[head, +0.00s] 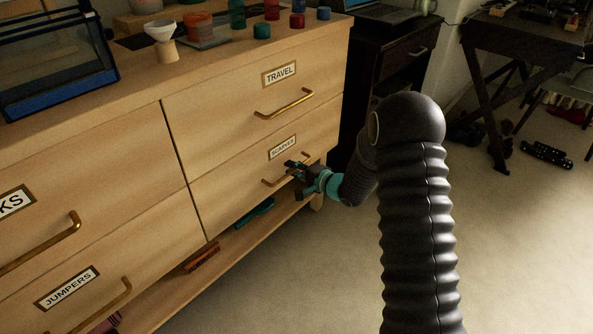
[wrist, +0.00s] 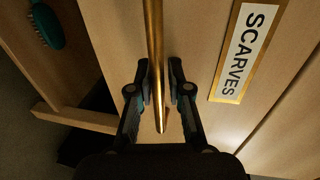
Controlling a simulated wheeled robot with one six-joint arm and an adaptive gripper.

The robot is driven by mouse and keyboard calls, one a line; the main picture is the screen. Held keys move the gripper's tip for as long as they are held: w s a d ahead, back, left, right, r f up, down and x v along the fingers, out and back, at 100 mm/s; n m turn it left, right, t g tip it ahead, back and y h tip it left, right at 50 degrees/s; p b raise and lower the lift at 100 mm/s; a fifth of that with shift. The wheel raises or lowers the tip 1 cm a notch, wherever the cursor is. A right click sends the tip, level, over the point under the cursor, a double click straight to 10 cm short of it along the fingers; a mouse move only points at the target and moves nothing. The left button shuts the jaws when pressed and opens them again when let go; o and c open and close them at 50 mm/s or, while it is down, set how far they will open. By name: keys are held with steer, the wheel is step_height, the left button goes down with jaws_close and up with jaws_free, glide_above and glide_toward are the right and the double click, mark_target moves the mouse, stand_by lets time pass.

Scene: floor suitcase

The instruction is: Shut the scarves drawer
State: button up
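The scarves drawer (head: 232,193) is the lower right drawer of a pale wooden dresser. Its front looks about level with the travel drawer above, and I see no gap into its inside. Its label (head: 283,147) also shows in the wrist view (wrist: 243,52). My gripper (head: 292,168) is at the drawer's brass handle (head: 271,183). In the wrist view my gripper's fingers (wrist: 160,82) stand on either side of the handle (wrist: 155,35), with a small gap visible on the right side. Contact on the left side is unclear.
The travel drawer (head: 242,97) is above and looks shut. A teal brush (head: 255,214) lies on the low shelf (head: 226,251) beneath. Jars and cups stand on the dresser top. A dark cabinet (head: 384,62) stands behind to the right.

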steer(key=shift+o, duration=0.8)
steer(key=shift+a, duration=0.1)
steer(key=shift+d, duration=0.2)
steer(key=v, duration=1.2)
steer(key=shift+f, duration=0.15)
